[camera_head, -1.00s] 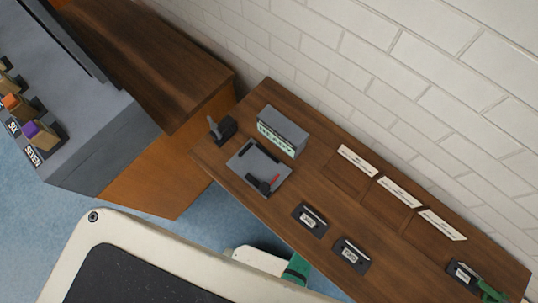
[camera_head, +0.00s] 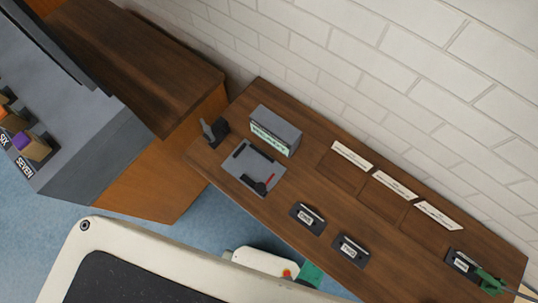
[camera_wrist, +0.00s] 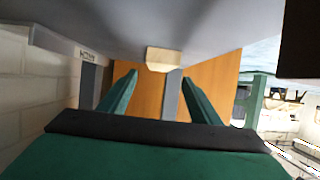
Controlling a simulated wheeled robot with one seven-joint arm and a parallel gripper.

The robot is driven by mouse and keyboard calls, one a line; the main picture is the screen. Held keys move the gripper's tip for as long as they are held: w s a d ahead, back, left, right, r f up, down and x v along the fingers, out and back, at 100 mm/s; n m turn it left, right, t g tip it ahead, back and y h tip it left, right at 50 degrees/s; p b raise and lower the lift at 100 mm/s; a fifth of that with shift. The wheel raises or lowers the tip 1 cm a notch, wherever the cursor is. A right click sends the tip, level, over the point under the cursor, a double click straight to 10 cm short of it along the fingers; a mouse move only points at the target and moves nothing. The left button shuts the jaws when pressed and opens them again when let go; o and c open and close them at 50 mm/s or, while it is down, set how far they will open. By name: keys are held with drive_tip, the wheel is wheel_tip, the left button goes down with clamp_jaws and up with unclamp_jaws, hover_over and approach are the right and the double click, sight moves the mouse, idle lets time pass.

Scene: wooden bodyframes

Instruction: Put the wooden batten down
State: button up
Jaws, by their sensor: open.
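My gripper (camera_wrist: 157,90) shows in the wrist view, with two green fingers spread apart and nothing visibly clamped between them. A pale wooden piece (camera_wrist: 165,56), possibly the end of the batten, shows beyond the fingertips, against the edge of a grey surface (camera_wrist: 200,25). It appears apart from the fingers, though the distance is hard to judge. Its full length is hidden. In the head view my gripper cannot be made out, and no batten can be identified with certainty.
A long dark wooden table (camera_head: 325,205) runs along the white brick wall (camera_head: 330,60). It carries a grey box (camera_head: 275,130), a grey tray (camera_head: 240,160), and black labelled holders (camera_head: 307,218). Coloured blocks (camera_head: 35,146) stand on a grey bench at left.

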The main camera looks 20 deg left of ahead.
drive_tip(key=shift+v, duration=2.75)
drive_tip(key=shift+s, duration=0.1)
